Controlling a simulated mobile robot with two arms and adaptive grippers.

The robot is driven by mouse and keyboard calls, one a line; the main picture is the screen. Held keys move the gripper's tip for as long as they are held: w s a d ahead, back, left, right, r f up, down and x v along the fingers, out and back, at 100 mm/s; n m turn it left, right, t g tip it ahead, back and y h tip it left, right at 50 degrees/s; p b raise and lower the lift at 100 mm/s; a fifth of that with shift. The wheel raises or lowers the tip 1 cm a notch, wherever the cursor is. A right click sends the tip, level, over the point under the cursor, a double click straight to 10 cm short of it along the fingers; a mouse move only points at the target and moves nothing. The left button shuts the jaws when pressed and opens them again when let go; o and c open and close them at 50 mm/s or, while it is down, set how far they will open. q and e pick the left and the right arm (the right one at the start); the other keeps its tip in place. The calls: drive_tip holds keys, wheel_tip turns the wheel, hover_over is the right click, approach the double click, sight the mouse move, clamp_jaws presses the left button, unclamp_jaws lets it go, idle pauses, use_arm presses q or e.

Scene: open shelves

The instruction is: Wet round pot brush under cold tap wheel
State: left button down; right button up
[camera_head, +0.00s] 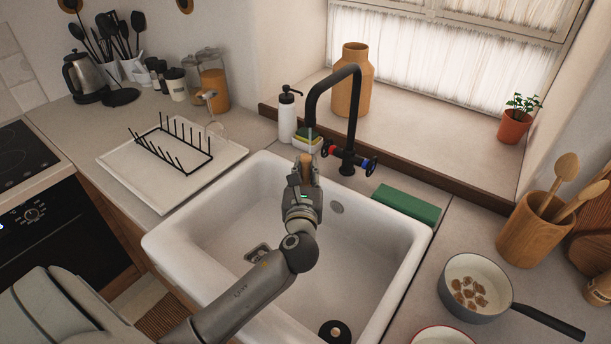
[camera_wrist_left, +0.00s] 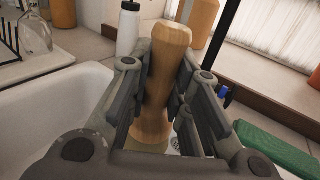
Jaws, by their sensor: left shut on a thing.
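My left gripper (camera_head: 304,176) is shut on the light wooden handle of the round pot brush (camera_head: 306,161), over the back of the white sink (camera_head: 185,240). In the left wrist view the handle (camera_wrist_left: 168,60) stands up between the fingers (camera_wrist_left: 155,85); its bristle end is hidden. The black tap (camera_head: 353,110) rises behind the sink, its spout ending just above and behind the gripper. Its cold wheel, marked blue (camera_head: 364,162), is on the right; the red-marked wheel (camera_head: 328,149) is on the left. I cannot make out running water. My right gripper is not in view.
A yellow-green sponge (camera_head: 307,143) and a soap bottle (camera_head: 287,115) stand behind the sink. A green block (camera_head: 406,204) lies right of the tap. A drying rack (camera_head: 178,150) is on the left, a pan (camera_head: 475,290) on the right. A dark round object (camera_head: 335,332) lies at the sink's front.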

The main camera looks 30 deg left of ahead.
use_arm(q)
drive_tip(key=s+p, duration=0.2)
drive_tip(key=s, duration=0.6)
drive_tip(key=shift+a, duration=0.3)
idle(0.8)
idle(0.4)
drive_tip(key=s+r+p, duration=0.4)
drive_tip(key=s, duration=0.1)
drive_tip(key=shift+a+p, duration=0.15)
drive_tip(key=shift+p, duration=0.15)
idle(0.5)
